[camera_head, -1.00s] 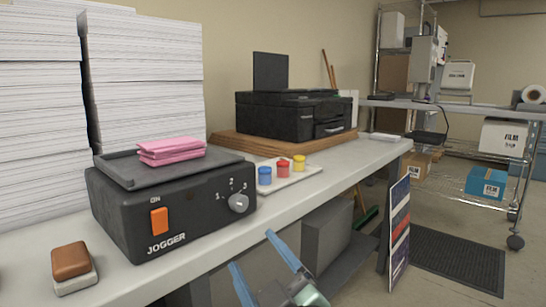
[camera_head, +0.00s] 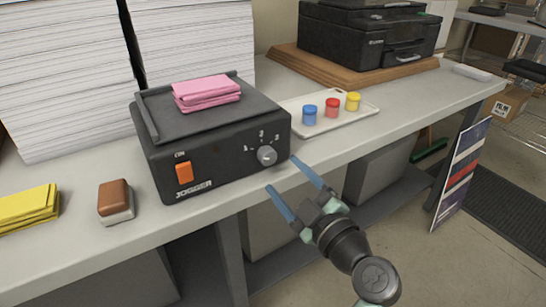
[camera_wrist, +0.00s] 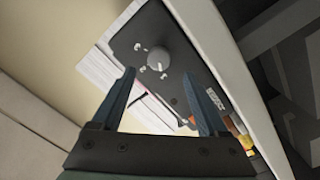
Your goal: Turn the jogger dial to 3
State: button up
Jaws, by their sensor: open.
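The black jogger (camera_head: 215,165) stands on the bench with an orange ON switch (camera_head: 184,173) on its front. Its round grey dial (camera_head: 267,155) is at the right of the front, with the marks 1, 2 and 3 around it. My gripper (camera_head: 281,173) is open and empty, in front of and slightly below the dial, apart from it. In the wrist view the dial (camera_wrist: 160,59) lies between and just beyond the spread fingertips (camera_wrist: 159,74). The dial's pointer is too small to read surely.
Pink sheets (camera_head: 206,94) lie on the jogger's top. A tray (camera_head: 330,121) with blue, red and yellow pots is to its right, and a black printer (camera_head: 370,42) behind. A brown-and-white block (camera_head: 115,201) and yellow pack (camera_head: 28,207) lie left. Tall paper stacks (camera_head: 60,70) stand behind.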

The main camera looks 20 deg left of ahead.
aim_at(270, 159)
jog(key=x, duration=0.6)
jog(key=shift+w+a, duration=0.1)
jog(key=shift+w, duration=0.1)
jog(key=shift+c, duration=0.2)
grip_shut()
